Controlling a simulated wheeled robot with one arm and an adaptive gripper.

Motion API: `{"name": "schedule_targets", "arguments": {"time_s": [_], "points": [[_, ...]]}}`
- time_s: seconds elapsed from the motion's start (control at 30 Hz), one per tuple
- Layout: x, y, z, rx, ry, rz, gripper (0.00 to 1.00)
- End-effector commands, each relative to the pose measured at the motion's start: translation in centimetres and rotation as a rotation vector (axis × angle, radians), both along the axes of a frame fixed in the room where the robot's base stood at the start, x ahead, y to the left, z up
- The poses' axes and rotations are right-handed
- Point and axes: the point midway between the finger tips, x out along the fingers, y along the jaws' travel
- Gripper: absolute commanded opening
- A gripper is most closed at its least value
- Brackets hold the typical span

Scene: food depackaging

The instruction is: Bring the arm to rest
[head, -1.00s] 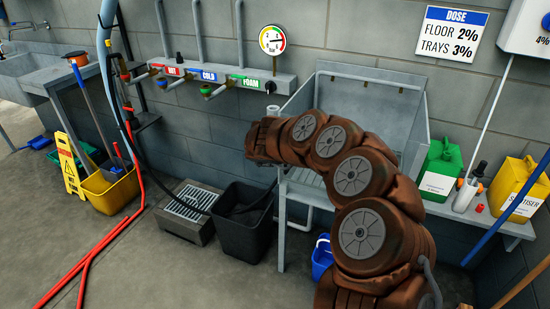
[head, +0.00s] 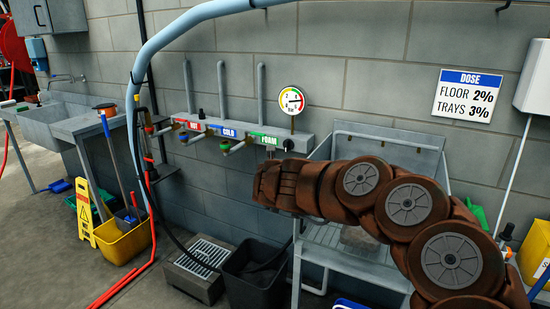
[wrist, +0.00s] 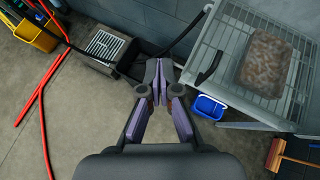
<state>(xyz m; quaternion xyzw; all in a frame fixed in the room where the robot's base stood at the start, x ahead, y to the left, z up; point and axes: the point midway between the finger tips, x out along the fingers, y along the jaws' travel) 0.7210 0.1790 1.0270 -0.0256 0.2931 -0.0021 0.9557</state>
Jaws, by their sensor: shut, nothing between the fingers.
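My gripper (wrist: 159,72) shows in the wrist view with its two purple-grey fingers together and nothing between them. It hangs above the floor, left of a steel sink stand (wrist: 235,62). In the head view my brown-covered arm reaches in from the lower right, and its end points left in front of the wall. The fingers cannot be made out there.
A packed tray-like block (wrist: 266,62) lies on the stand's rack. A blue bucket (wrist: 209,107), a black bin (head: 254,279) and a floor drain (head: 204,256) are close by. Hose taps (head: 235,138) line the wall. A yellow mop bucket (head: 124,241) stands left.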

Motion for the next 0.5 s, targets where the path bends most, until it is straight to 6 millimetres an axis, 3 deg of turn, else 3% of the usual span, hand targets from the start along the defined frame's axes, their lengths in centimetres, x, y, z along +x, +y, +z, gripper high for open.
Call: {"name": "schedule_targets", "arguments": {"time_s": [0.1, 0.23, 0.3, 0.4, 0.5], "points": [[-0.4, 2.2, 7.3, -0.112, -0.163, 0.25, 0.0], [-3.3, 5.3, 13.3, -0.296, -0.334, 0.541, 0.0], [-5.5, 6.6, 15.6, -0.412, -0.414, 0.689, 0.0], [-9.5, 8.3, 17.4, -0.591, -0.51, 0.904, 0.0], [-13.9, 9.2, 17.4, -0.782, -0.575, 1.115, 0.0]]}}
